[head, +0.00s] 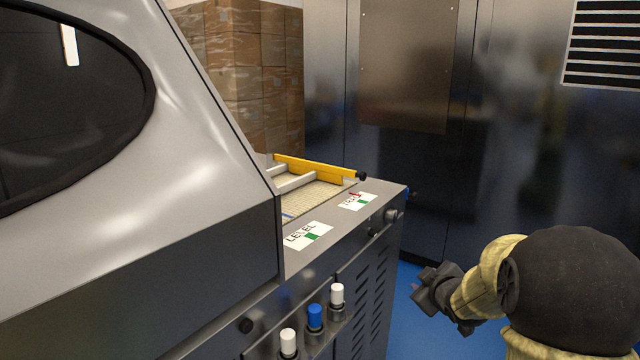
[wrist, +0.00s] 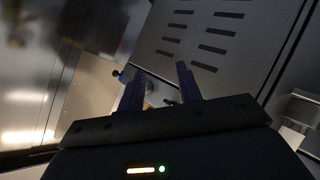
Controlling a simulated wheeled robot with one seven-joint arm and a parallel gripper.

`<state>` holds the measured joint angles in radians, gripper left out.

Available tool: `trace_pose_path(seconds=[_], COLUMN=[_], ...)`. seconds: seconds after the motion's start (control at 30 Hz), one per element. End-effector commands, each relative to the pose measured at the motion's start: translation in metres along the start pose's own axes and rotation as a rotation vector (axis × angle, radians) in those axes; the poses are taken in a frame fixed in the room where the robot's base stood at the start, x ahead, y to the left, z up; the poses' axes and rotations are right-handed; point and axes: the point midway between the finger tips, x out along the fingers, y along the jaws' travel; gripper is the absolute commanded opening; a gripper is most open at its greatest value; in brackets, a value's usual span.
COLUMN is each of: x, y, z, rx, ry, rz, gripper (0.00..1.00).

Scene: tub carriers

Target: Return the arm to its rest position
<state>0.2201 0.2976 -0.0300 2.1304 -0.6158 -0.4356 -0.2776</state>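My gripper (head: 428,292) is at the lower right of the head view, at the end of my folded arm, in the open space right of the grey machine. In the wrist view my gripper (wrist: 158,78) shows two dark fingers standing apart with a gap between them. No held thing shows between the fingers. A slotted grey panel (wrist: 215,45) lies beyond the fingertips. The gripper appears clear of the machine in the head view.
The grey machine (head: 225,240) fills the left, with a yellow bar (head: 315,167) and a LEVEL label (head: 305,236) on top. White and blue capped knobs (head: 315,318) stick out in front. Cardboard boxes (head: 255,65) and metal cabinets (head: 410,65) stand behind. Blue floor (head: 405,315) shows between.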

Motion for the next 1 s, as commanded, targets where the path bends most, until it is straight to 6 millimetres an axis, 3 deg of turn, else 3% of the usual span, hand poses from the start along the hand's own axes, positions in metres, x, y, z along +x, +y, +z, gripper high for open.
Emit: trace_pose_path(seconds=[0.3, 0.67, 1.0], x=[-0.095, -0.188, -0.212], y=[-0.126, -0.216, -0.179], z=[0.063, 0.098, 0.059], rx=[0.448, 0.704, 0.703], ry=[-0.485, -0.832, -0.829], rz=[-0.172, -0.301, -0.298], gripper=[0.35, 0.35, 0.35])
